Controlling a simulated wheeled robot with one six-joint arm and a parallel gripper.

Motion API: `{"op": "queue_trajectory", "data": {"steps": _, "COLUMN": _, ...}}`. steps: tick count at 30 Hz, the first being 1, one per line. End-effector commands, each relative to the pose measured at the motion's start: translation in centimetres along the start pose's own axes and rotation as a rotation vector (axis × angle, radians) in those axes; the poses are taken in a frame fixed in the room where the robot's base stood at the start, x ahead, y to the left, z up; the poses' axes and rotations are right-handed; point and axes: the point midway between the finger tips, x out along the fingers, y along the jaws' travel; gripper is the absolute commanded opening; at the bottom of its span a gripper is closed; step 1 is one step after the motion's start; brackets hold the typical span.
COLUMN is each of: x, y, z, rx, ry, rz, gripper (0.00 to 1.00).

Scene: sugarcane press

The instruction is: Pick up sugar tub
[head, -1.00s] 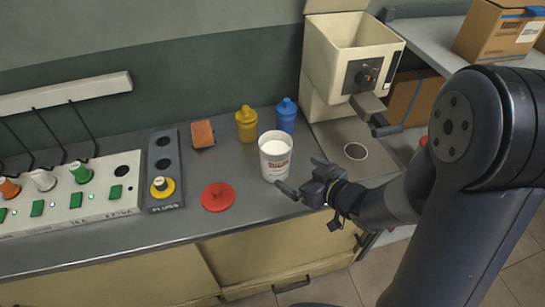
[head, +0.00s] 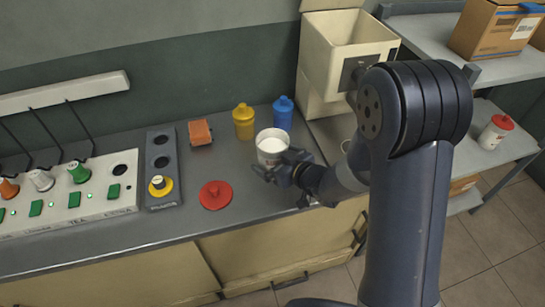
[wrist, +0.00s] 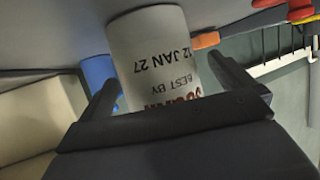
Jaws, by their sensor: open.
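The sugar tub (head: 271,145) is a white open tub filled with white contents, standing upright on the grey counter. In the wrist view the tub (wrist: 155,55) appears upside down with "BEST BY 12 JAN 27" print. My gripper (head: 281,166) is at the tub's near right side and hides its lower part in the head view. In the wrist view my gripper (wrist: 165,85) is open, with one finger on each side of the tub. I cannot tell whether either finger touches it. A red round lid (head: 215,195) lies flat on the counter left of the tub.
Yellow (head: 243,122) and blue (head: 283,113) bottles stand close behind the tub. An orange sponge (head: 200,132), a pump panel (head: 162,168) and a button panel (head: 75,195) are leftward. A cream machine (head: 345,55) stands right. A red-lidded tub (head: 495,131) is on the right shelf.

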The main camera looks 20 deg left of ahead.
Motion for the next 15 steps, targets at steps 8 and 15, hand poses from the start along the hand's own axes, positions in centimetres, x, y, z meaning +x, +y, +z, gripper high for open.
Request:
{"op": "queue_trajectory", "data": {"steps": 8, "x": -0.04, "y": 0.02, "z": 0.02, "rx": 0.0, "ry": 0.0, "rz": 0.0, "gripper": 0.84}}
{"op": "queue_trajectory", "data": {"steps": 15, "x": -0.06, "y": 0.02, "z": 0.02, "rx": 0.0, "ry": 0.0, "rz": 0.0, "gripper": 0.65}}
